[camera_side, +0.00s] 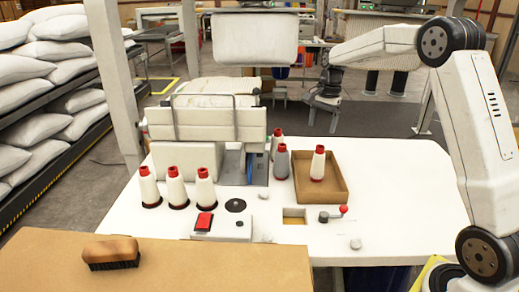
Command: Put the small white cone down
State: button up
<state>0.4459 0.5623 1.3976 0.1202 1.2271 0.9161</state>
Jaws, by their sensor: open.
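Several thread cones with red tops stand on the white table. One white cone (318,165) stands upright in the shallow brown tray (341,192). A grey cone (282,163) stands just left of the tray, with another pale cone (276,144) partly hidden behind it. White cones (149,187), (176,189) and (205,189) stand in a row at the left. I cannot tell which is the small one meant. My gripper (323,117) points down beyond the table's back edge, open, above and behind the tray. It is small and dark here, with nothing visible between its fingers.
A machine with a white padded body (205,120) stands at the table's back left. A red switch (203,222) and a red-knobbed lever (343,210) sit near the front. A brush (110,252) lies on a brown surface (220,268). The table's right side (410,200) is clear.

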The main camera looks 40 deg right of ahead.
jog(key=s+a+f+n, duration=0.3)
jog(key=s+a+n, duration=0.2)
jog(key=s+a, duration=0.1)
jog(key=s+a+f+n+t+h, duration=0.1)
jog(key=s+a+f+n, duration=0.2)
jog(key=s+a+n, duration=0.2)
jog(key=s+a+f+n+t, duration=0.1)
jog(key=s+a+f+n, duration=0.3)
jog(key=s+a+n, duration=0.2)
jog(key=s+a, duration=0.2)
jog(key=a, duration=0.1)
jog(key=shift+a, duration=0.2)
